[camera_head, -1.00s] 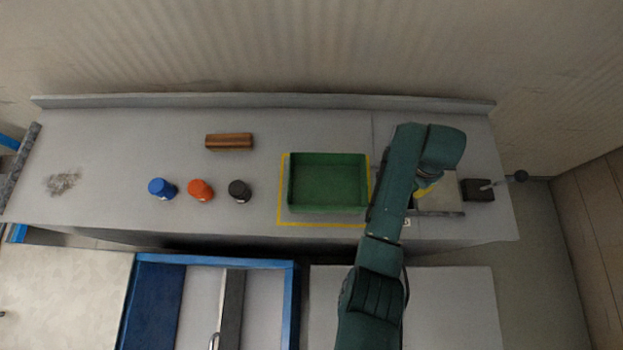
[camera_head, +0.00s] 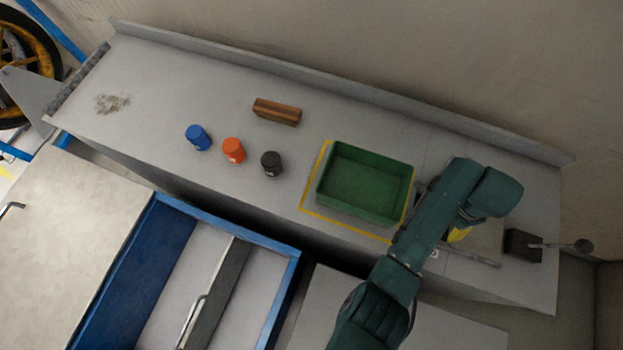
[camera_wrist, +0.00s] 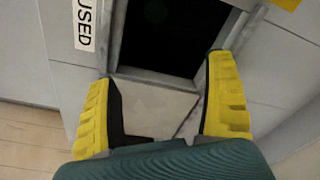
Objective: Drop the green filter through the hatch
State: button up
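My gripper (camera_wrist: 162,75) is open, its two yellow fingers wide apart with nothing between them. In the wrist view it is above the hatch (camera_wrist: 175,35), a dark square opening with a grey metal frame. A pale panel shows just below the opening. In the head view my gripper (camera_head: 460,234) is at the right part of the bench, mostly hidden under my arm, which also covers much of the hatch. No green filter shows in any view. A blue filter (camera_head: 198,139), an orange one (camera_head: 233,151) and a black one (camera_head: 271,164) stand upright on the bench.
A green tray (camera_head: 366,207) sits inside a yellow outline, left of my arm. A wooden block (camera_head: 277,112) lies behind the filters. A dark block with a knobbed lever (camera_head: 522,245) is at the right. A label reading "USED" (camera_wrist: 86,22) is beside the hatch. An open blue drawer (camera_head: 150,240) is in front.

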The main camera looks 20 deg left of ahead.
jog(key=shift+f, duration=0.1)
notch_tip(320, 180, up, 12)
jog(key=a, duration=0.1)
jog(key=shift+s+a, duration=0.15)
jog(key=shift+s, duration=0.15)
dwell(0.4)
